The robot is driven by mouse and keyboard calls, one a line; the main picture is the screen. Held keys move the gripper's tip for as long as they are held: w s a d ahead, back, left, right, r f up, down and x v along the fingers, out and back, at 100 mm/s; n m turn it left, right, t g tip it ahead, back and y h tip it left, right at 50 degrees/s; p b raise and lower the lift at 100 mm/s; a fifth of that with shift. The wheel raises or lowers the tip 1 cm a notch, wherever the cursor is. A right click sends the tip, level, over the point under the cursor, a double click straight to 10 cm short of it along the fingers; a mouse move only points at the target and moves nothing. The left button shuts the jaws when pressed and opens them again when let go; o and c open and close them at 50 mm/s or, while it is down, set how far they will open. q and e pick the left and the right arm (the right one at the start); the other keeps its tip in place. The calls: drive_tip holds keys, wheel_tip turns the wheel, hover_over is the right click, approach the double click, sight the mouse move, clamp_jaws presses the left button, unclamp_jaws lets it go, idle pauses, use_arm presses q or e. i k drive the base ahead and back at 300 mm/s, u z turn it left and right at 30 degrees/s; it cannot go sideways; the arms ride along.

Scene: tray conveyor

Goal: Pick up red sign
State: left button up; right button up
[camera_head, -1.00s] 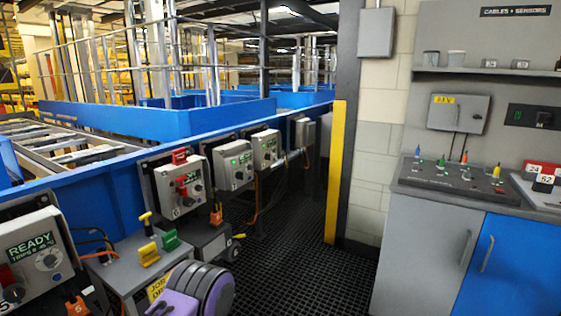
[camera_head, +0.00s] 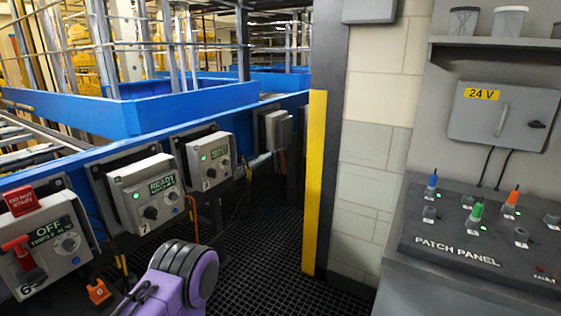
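A red sign (camera_head: 21,199) with white lettering that reads "DO NOT START" stands on top of a grey control box (camera_head: 62,250) at the left edge of the head view. The box shows "OFF" on its display, and a red lever (camera_head: 17,247) sits on its front near the number 6. A purple and dark grey link of my own arm shows at the bottom, right of the box. Neither of my grippers is in view.
More control boxes, one marked 7 and "READY" (camera_head: 149,192), line the blue conveyor side (camera_head: 95,150). Dark grid flooring (camera_head: 265,245) lies open in the middle. A yellow post guard (camera_head: 314,185) and a patch panel (camera_head: 480,235) stand on the right.

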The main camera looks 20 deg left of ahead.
sight(23, 201)
drive_tip(key=u, duration=0.7)
drive_tip(key=i, duration=1.15)
drive_tip(key=u, duration=0.9)
